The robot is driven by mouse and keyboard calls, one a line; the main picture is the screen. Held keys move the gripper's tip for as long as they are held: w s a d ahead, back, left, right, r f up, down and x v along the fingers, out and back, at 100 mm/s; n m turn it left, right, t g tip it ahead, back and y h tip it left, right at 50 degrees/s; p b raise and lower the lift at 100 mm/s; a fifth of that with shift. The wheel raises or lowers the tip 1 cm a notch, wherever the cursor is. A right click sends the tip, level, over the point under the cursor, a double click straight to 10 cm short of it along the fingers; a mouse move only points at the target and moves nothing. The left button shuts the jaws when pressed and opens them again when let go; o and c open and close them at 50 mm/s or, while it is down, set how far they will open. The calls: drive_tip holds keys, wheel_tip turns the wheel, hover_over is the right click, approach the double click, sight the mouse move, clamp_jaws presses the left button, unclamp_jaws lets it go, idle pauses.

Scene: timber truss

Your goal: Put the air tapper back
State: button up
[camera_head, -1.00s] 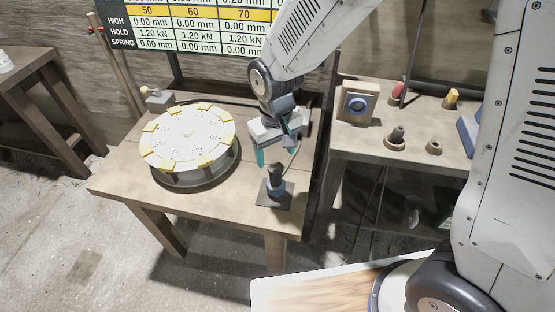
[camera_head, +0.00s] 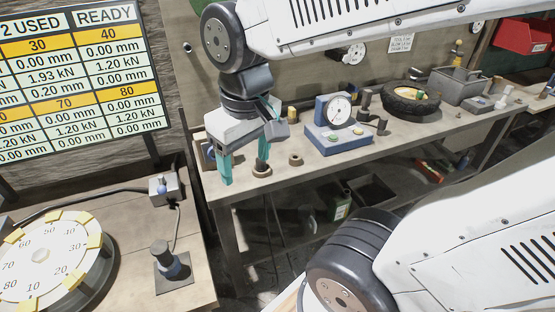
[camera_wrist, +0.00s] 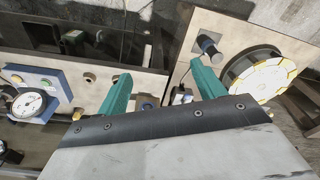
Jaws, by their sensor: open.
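My gripper (camera_head: 245,170) is open and empty, with teal fingers above the left end of the workbench (camera_head: 225,190). In the wrist view the two fingers (camera_wrist: 162,90) are wide apart with nothing held. A dark upright cylinder (camera_head: 170,262) stands on a square black plate on the left table, with a thin line running towards a small grey box (camera_head: 165,188). It also shows in the wrist view (camera_wrist: 208,46). A dark-topped piece in a round holder (camera_head: 262,170) stands by my right finger, partly hidden. I cannot tell which of these is the air tapper.
A round numbered dial (camera_head: 42,255) sits on the left table. An empty ring holder (camera_head: 296,160), a blue gauge stand (camera_head: 338,140) and a tyre-like ring (camera_head: 410,100) stand along the bench. A readout board (camera_head: 75,80) hangs behind. A gap separates table and bench.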

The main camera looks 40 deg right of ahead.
drive_tip(key=s+d+r+m, duration=0.1)
drive_tip(key=s+d, duration=0.1)
drive_tip(key=s, duration=0.3)
drive_tip(key=shift+s+r, duration=0.25)
drive_tip(key=shift+s, duration=0.15)
